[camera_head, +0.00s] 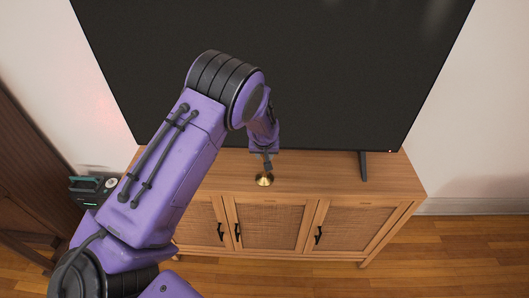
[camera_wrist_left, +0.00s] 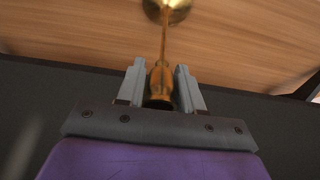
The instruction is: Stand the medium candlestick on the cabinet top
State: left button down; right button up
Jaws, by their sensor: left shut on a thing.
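The brass candlestick (camera_head: 264,180) shows its round base at the front of the wooden cabinet top (camera_head: 320,176) in the head view; most of its stem is hidden by my left gripper. In the left wrist view the candlestick (camera_wrist_left: 162,75) runs from its cup between my fingers to its round base against the wood. My left gripper (camera_head: 264,155) is shut on the upper part of the candlestick; its grey fingers also show in the left wrist view (camera_wrist_left: 160,85). The candlestick looks upright. I cannot tell whether its base touches the cabinet top. My right gripper is not in view.
A large black television (camera_head: 330,70) stands on the cabinet behind the candlestick, with a foot (camera_head: 363,166) to the right. The cabinet top is clear between candlestick and foot. A dark green device (camera_head: 90,190) is at the left, beside brown wooden furniture (camera_head: 30,150).

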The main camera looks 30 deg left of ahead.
pick_arm(q)
jog(key=c, duration=1.1)
grip_release()
jog(key=shift+d+f, duration=0.1)
jog(key=shift+c, duration=0.2)
jog(key=o, duration=0.4)
